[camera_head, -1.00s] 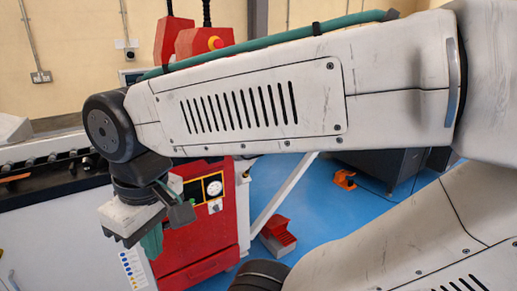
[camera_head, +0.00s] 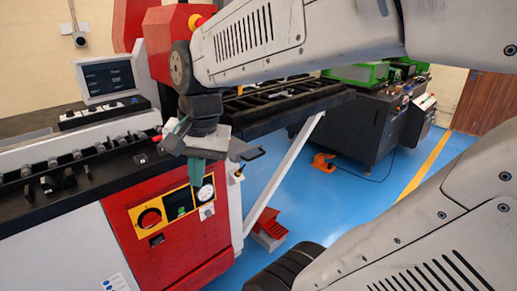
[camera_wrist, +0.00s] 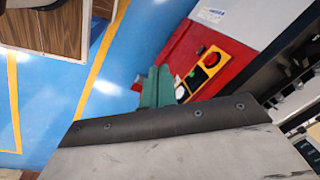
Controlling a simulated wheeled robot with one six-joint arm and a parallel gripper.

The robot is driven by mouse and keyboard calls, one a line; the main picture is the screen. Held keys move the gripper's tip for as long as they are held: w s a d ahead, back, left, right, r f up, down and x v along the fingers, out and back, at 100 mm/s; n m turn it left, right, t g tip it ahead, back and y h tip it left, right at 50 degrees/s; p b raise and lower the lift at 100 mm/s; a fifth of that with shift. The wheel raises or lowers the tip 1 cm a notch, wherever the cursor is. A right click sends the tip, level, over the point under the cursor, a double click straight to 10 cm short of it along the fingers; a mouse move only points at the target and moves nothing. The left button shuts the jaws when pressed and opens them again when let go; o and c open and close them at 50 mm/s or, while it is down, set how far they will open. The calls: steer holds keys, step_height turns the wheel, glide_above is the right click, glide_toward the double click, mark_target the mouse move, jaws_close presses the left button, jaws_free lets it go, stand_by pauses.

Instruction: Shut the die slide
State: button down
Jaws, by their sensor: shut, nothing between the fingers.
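My gripper (camera_head: 194,172), with teal fingers, is shut and empty. In the head view it hangs above and in front of the red and white bender (camera_head: 122,225), near its yellow-framed control panel (camera_head: 178,204). In the wrist view the fingers of my gripper (camera_wrist: 156,88) point towards the red front and the yellow panel (camera_wrist: 203,69). Whether they touch anything cannot be told. I cannot clearly pick out the die slide in either view. The black bed (camera_head: 85,172) with a row of rollers runs left of my gripper, and my arm hides part of the machine behind it.
A screen (camera_head: 108,79) stands behind the bed. A black ladder-like support (camera_head: 285,98) reaches right, carried by a white slanted strut (camera_head: 283,176). A red foot pedal (camera_head: 268,230) and an orange one (camera_head: 323,162) lie on the blue floor. Open floor lies to the right.

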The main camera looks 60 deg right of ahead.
steer(key=w+d+m, duration=0.5)
steer(key=d+m, duration=0.5)
steer(key=m+t+h, duration=0.1)
steer(key=m+t, duration=0.1)
steer(key=m, duration=1.6)
glide_toward(256, 149)
steer(key=s+a, duration=0.2)
steer(key=a, duration=0.1)
steer(key=shift+n, duration=0.3)
steer(key=x, duration=0.8)
steer(key=shift+w+d+f, duration=0.15)
steer(key=shift+w+d, duration=0.1)
steer(key=shift+w, duration=0.2)
steer(key=w+d, duration=0.1)
steer(key=w, duration=0.4)
steer(key=w+d, duration=0.1)
steer(key=w, duration=0.4)
steer(key=w+d, duration=0.1)
steer(key=w, duration=0.3)
steer(key=shift+w+d, duration=0.25)
steer(key=shift+w, duration=0.3)
steer(key=shift+w+d+r, duration=0.1)
steer(key=shift+r, duration=0.15)
